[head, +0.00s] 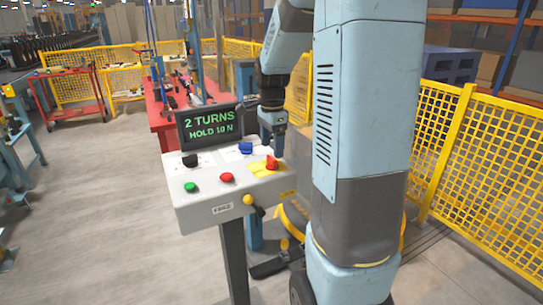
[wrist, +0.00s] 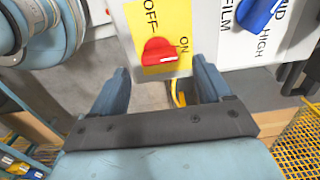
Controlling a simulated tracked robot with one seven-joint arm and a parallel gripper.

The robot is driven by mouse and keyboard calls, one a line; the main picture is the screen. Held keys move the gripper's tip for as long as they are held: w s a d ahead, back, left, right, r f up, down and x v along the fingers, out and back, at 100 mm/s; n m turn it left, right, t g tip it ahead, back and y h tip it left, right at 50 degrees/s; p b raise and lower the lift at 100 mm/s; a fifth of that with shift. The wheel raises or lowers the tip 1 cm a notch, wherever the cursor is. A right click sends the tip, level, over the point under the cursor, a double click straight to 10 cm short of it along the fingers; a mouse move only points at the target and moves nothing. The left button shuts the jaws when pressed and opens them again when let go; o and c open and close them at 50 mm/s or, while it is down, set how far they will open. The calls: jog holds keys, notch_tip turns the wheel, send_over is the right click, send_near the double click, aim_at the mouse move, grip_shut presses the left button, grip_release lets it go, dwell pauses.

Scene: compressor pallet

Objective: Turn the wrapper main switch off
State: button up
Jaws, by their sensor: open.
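The red main switch (wrist: 159,51) sits on a yellow plate (wrist: 152,18) marked OFF and ON in the wrist view. Its handle lies across the plate, with one end close to the ON mark. In the head view the red switch (head: 271,162) is at the right end of the grey control panel (head: 225,203). My gripper (wrist: 159,72) is open and empty, its two fingers spread to either side of the switch's line and short of it. In the head view my gripper (head: 272,122) is above the panel's right rear, its fingertips hard to make out.
A blue selector (wrist: 258,14) is beside the yellow plate. A black knob (head: 190,160), green button (head: 190,187), red button (head: 227,177) and yellow knob (head: 248,200) share the panel. A display (head: 209,124) reading "2 TURNS" stands behind. Yellow fencing (head: 480,160) is at right.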

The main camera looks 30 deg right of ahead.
aim_at(272, 157)
jog(key=shift+f, duration=2.1)
jog(key=c, duration=1)
jog(key=shift+c, duration=0.2)
